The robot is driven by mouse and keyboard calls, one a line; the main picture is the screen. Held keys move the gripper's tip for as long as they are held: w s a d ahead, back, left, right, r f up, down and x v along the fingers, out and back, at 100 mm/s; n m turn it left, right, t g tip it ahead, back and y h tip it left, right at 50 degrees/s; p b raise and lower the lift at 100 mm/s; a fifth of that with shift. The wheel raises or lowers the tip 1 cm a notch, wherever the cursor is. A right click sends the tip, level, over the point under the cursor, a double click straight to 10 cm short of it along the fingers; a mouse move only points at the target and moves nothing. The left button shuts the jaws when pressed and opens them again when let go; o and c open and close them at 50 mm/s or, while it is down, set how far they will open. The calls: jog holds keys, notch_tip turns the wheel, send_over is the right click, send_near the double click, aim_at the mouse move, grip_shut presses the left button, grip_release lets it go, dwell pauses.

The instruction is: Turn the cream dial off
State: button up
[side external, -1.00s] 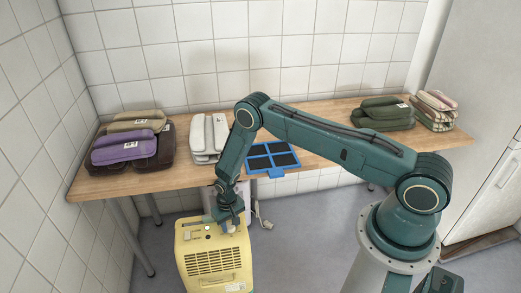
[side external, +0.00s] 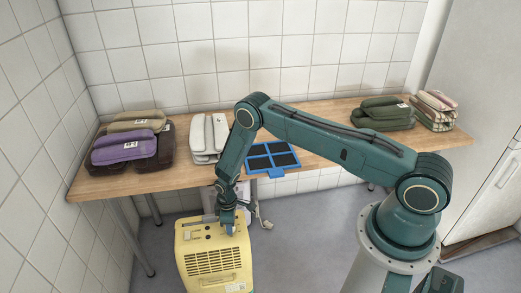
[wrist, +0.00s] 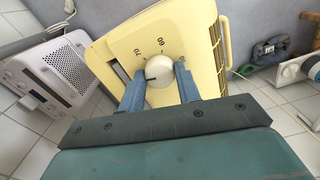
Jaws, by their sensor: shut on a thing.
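The cream dial (wrist: 159,66) is a round knob on top of the pale yellow machine (side external: 212,264), which also shows in the wrist view (wrist: 121,37). The dial has a short dark mark on its lower left part. Printed 60 and 70 stand on the panel around it; another mark beside the right finger is partly hidden. My gripper (wrist: 158,75) has its two blue fingers on either side of the dial, shut on it. In the side view my gripper (side external: 230,226) reaches down onto the machine's top and hides the dial.
A wooden table (side external: 220,178) behind the machine holds folded purple and tan textiles (side external: 125,150), white ones (side external: 209,137), a blue-framed panel (side external: 271,159) and green textiles (side external: 384,113). In the wrist view a white appliance (wrist: 48,72) stands left of the machine.

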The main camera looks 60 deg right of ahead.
jog(key=shift+n, duration=1.1)
jog(key=o, duration=1)
jog(key=shift+r, duration=0.1)
jog(key=shift+r, duration=6.8)
